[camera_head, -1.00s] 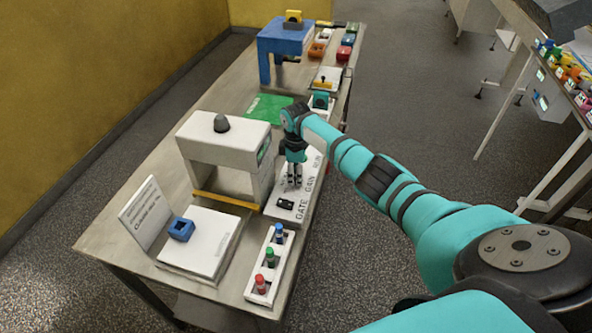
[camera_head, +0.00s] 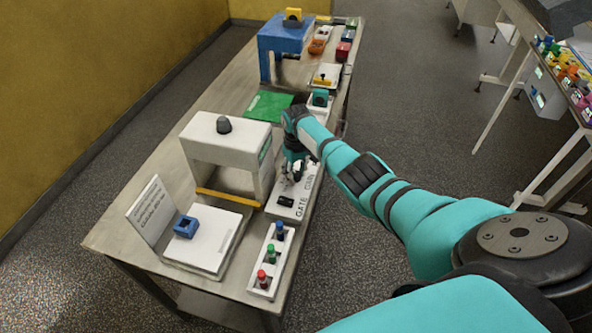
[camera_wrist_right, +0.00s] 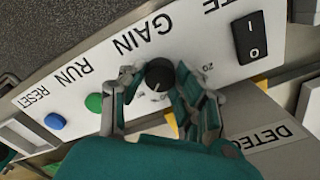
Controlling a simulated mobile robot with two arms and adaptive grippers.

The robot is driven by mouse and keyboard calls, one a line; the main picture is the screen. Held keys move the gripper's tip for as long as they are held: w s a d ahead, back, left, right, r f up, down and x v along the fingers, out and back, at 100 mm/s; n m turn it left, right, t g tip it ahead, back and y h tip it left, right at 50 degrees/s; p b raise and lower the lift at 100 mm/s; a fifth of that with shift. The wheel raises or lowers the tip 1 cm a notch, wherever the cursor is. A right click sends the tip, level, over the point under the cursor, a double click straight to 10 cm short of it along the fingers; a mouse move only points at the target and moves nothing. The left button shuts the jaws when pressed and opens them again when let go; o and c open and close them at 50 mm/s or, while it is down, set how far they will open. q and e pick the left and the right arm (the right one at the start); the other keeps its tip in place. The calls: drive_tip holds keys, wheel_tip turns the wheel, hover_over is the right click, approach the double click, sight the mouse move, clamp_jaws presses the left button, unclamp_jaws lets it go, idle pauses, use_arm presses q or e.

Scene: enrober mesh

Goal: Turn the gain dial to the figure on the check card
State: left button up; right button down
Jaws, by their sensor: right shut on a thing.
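The gain dial (camera_wrist_right: 160,73) is a small black knob on the white control panel, under the word GAIN. My right gripper (camera_wrist_right: 157,80) is shut on it, one finger on each side; in the head view the gripper (camera_head: 292,174) hides the dial. My left gripper is out of view.
The panel also has a black rocker switch (camera_wrist_right: 251,37) by GATE, a green button (camera_wrist_right: 94,102) and a blue button (camera_wrist_right: 55,121). A white arch-shaped detector (camera_head: 227,142) stands close beside the panel. A rack (camera_head: 265,281) of coloured vials is at the near edge.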

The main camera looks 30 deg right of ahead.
sight(296, 174)
drive_tip(key=shift+m, duration=1)
drive_tip(key=c, duration=0.9)
unclamp_jaws()
drive_tip(key=shift+c, duration=0.2)
wheel_tip(296, 174, up, 12)
